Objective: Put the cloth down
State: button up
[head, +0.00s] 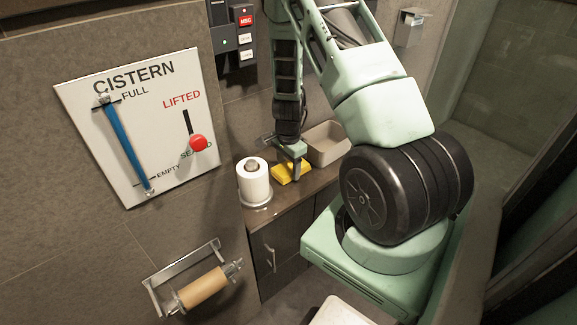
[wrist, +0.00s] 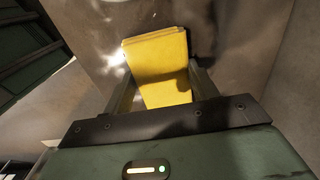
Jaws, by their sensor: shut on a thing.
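The cloth is a folded yellow piece (head: 286,174) at the vanity counter, between the paper roll and the beige basin. In the wrist view the cloth (wrist: 160,70) sits between the two fingers and extends past their tips. My gripper (head: 296,165) points down over the counter and is shut on the cloth. In the wrist view my gripper (wrist: 160,85) has one finger on each side of it. I cannot tell whether the cloth touches the counter top (head: 275,213) or is held just above it.
A white paper roll (head: 254,186) stands on a holder close left of the cloth. A beige basin (head: 327,145) stands close behind on the right. The cistern panel (head: 140,125) and an empty cardboard roll on a bracket (head: 203,288) are on the left wall. Bare counter shows in front.

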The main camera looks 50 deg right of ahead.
aim_at(289, 167)
jog(key=shift+f, duration=0.2)
jog(key=o, duration=0.9)
jog(key=shift+o, duration=0.2)
notch_tip(289, 167, up, 12)
jog(key=p, duration=0.2)
jog(key=shift+r, duration=0.2)
